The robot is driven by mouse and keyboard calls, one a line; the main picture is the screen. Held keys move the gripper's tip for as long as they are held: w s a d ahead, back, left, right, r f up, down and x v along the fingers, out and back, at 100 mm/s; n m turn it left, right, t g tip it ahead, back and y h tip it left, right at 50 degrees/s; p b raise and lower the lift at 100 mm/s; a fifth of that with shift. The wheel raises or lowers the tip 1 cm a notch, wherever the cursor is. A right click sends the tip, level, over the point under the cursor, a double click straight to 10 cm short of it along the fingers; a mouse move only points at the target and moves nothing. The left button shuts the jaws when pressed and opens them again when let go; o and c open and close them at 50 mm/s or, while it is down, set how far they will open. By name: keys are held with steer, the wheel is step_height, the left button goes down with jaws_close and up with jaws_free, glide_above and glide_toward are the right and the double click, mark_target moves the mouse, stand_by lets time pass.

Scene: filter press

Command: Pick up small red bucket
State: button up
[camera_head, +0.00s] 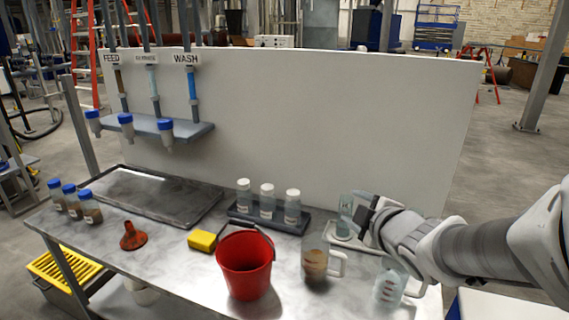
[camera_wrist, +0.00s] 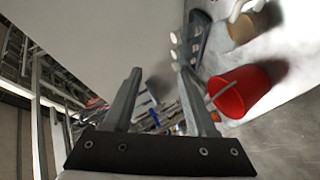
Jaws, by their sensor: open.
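The small red bucket (camera_head: 245,267) stands upright on the metal bench, near its front edge, with its thin handle lying across the rim. In the wrist view the red bucket (camera_wrist: 240,92) is right of the fingers and apart from them. My gripper (camera_head: 354,212) is over the right part of the bench, to the right of the bucket, beside a clear container. In the wrist view my gripper (camera_wrist: 158,85) has its two fingers spread, with nothing held between them.
A jug of brown liquid (camera_head: 316,262) stands right of the bucket, with a clear beaker (camera_head: 389,288) beyond. A yellow sponge (camera_head: 203,240) and red funnel (camera_head: 133,237) lie left. A rack of capped bottles (camera_head: 267,212) stands behind, before a white panel (camera_head: 330,120).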

steer(key=a+f+n+y+b, duration=0.4)
steer(key=a+f+n+y, duration=0.2)
steer(key=a+f, duration=0.1)
steer(key=n+g+y+b, duration=0.2)
steer(key=n+g+y, duration=0.1)
steer(key=n+y, duration=0.15)
glide_toward(247, 225)
steer(key=shift+p+x, duration=0.5)
steer(key=shift+x, duration=5.5)
steer(key=shift+f, duration=0.1)
steer(key=shift+c, duration=0.3)
steer(key=shift+t+h, duration=0.25)
steer(key=shift+t, duration=0.15)
jaws_close()
